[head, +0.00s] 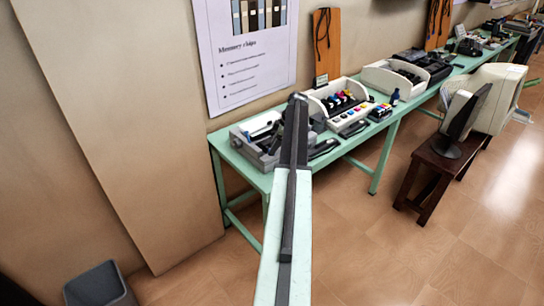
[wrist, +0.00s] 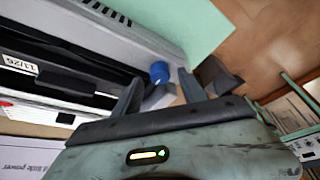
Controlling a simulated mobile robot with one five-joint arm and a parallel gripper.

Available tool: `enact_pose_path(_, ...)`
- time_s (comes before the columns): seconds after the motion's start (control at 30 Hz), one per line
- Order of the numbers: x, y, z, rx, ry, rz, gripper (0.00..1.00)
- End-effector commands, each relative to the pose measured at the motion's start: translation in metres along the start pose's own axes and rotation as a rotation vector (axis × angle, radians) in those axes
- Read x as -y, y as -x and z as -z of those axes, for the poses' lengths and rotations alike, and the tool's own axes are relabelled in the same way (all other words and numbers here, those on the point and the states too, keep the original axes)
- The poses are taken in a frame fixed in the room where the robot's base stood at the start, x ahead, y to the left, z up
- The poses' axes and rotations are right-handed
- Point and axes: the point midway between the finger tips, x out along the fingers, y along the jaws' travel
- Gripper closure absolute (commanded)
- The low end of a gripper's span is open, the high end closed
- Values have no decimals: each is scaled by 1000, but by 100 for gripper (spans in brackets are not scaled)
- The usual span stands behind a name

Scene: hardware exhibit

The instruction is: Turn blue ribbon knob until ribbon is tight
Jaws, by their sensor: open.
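The blue knob (wrist: 159,72) shows in the wrist view as a small round blue piece at the side of a pale grey machine (wrist: 115,38). My gripper (wrist: 160,91) is open, with its two dark fingers pointing toward the knob. The knob lies just beyond the fingertips, roughly between them; I cannot tell whether they touch it. A grey-white piece shows between the fingers below the knob. The ribbon cannot be made out. In the head view my arm reaches over the table's near end, and neither the knob nor the fingers can be made out.
A long mint-green table (head: 228,150) runs along the wall with an open grey printer (head: 247,137), a white printer with coloured cartridges (head: 343,101) and other devices. A monitor (head: 468,118) sits on a brown stool (head: 437,165). A grey bin (head: 97,287) stands lower left. Floor at right is clear.

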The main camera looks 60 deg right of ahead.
Motion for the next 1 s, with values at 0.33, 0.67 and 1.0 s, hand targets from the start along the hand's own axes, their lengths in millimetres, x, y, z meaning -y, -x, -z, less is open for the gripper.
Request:
enact_pose_path(0.33,0,-16,1,0,0,0,50)
enact_pose_path(0.67,2,-16,4,0,1,0,100)
enact_pose_path(1.0,3,-17,4,1,-87,-36,100)
